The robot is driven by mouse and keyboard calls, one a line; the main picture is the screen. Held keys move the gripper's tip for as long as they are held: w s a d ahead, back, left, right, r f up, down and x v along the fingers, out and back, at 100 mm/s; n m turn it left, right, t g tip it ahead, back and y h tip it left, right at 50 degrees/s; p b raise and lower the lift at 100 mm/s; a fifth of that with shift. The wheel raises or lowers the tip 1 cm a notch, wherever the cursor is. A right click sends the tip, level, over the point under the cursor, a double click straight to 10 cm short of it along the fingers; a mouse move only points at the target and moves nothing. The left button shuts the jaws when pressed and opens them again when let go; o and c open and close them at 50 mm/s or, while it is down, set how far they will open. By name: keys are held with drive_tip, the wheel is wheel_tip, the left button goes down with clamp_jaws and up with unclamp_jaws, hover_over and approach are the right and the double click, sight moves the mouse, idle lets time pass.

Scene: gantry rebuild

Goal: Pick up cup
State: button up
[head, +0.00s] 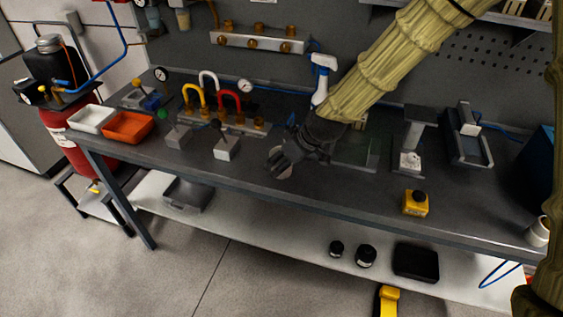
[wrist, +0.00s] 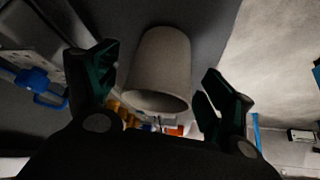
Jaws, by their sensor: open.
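A plain grey cup (wrist: 160,62) shows large in the middle of the wrist view, tilted in that picture, with its rim toward the bottom. My gripper (head: 279,160) is low over the middle of the dark workbench (head: 330,200) in the head view. Its two fingers are open, one on each side of the cup in the wrist view, with gaps on both sides. In the head view the cup is mostly hidden by the gripper, and I cannot clearly make it out there.
A grey block with a knob (head: 227,148) stands left of my gripper, near coloured hoops (head: 229,100). A spray bottle (head: 321,80) is behind. A yellow button box (head: 415,203) and a pale cylinder (head: 538,232) stand to the right. Bare bench top lies between.

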drive_tip(key=shift+x, duration=0.75)
drive_tip(key=shift+c, duration=0.5)
drive_tip(key=c, duration=0.9)
drive_tip(key=shift+r, duration=0.1)
drive_tip(key=shift+c, duration=0.2)
